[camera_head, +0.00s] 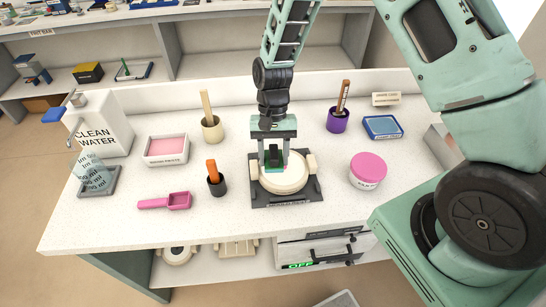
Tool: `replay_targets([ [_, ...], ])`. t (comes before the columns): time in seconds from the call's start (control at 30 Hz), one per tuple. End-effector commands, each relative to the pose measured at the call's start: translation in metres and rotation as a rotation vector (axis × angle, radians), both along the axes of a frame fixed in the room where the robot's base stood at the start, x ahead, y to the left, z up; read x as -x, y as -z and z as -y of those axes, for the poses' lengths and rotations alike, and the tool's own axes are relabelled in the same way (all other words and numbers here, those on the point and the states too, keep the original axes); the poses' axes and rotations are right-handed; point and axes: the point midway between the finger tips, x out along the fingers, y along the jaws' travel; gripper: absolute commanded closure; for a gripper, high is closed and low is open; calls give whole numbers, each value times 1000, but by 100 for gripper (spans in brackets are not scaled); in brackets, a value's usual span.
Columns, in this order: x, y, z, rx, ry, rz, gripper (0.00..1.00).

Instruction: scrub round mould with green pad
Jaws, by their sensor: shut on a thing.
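The round mould (269,181) is a cream disc on a dark square base (300,199), near the middle of the white worktop. My gripper (273,167) points down over the mould and is shut on a small green pad (274,156). I cannot tell whether the pad touches the mould's surface. The fingers hide part of the pad and of the mould behind it.
A pink scoop (168,202) lies at left front. Bare worktop lies in front of the tub.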

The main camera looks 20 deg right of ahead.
Motion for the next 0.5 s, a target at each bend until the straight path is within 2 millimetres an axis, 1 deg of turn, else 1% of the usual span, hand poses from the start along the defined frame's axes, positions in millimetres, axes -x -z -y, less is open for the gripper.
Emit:
replay_targets([
  [0.03, -1, -9, 1, 0, 0, 1, 77],
  [0.23, -2, -26, 3, 0, 0, 1, 77],
  [0.37, -3, -33, 4, 0, 0, 0, 77],
  [0.5, -3, -33, 4, 0, 1, 0, 77],
])
